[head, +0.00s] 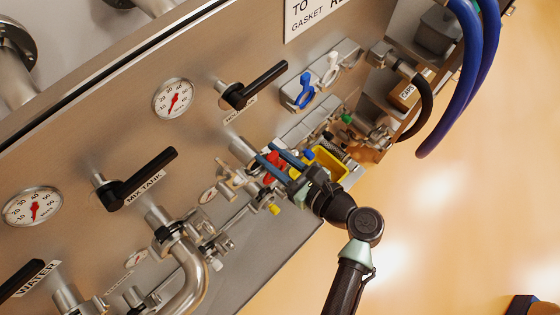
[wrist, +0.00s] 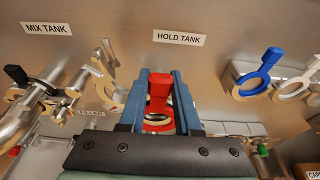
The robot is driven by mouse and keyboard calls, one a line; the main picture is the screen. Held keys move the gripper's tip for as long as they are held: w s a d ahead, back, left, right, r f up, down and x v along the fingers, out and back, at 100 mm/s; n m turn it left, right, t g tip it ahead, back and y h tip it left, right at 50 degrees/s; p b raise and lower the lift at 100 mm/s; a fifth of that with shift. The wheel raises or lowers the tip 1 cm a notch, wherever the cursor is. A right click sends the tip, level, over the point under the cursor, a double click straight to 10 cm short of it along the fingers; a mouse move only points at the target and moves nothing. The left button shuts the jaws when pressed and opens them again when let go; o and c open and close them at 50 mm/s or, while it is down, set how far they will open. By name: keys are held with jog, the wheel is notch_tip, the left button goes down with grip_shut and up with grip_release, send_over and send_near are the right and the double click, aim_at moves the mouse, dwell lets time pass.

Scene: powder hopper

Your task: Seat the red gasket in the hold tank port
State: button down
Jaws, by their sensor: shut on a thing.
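The red gasket, a ring with an upright tab, is between the two blue fingers of my gripper (wrist: 161,76). In the wrist view its tab (wrist: 158,92) is clamped between them and its ring hangs below, below the HOLD TANK label (wrist: 179,38). In the head view the red gasket (head: 271,168) is in my gripper (head: 268,160), close to the panel. A metal port stub (head: 242,150) shows just left of the fingers. A pale ring shows through the gasket's opening; I cannot tell whether the gasket touches the port. The fingers and gasket hide much of that spot.
A blue gasket (wrist: 258,74) and a white gasket (wrist: 298,82) sit on a rack to the right. Clamps and pipework (wrist: 42,95) stand left, near the MIX TANK label (wrist: 46,28). A yellow bin (head: 330,164) is close beside my gripper. Blue hoses (head: 465,75) hang at right.

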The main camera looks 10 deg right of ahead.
jog(key=b, duration=0.3)
send_over(255, 152)
jog(key=s, duration=0.2)
jog(key=shift+d+f+b, duration=0.1)
jog(key=shift+f+b, duration=0.85)
jog(key=shift+f, duration=1.35)
jog(key=shift+f, duration=0.45)
jog(key=c, duration=0.5)
grip_release()
jog(key=shift+w, duration=0.15)
jog(key=b+v, duration=0.2)
jog(key=v, duration=1.1)
jog(key=shift+b, duration=0.3)
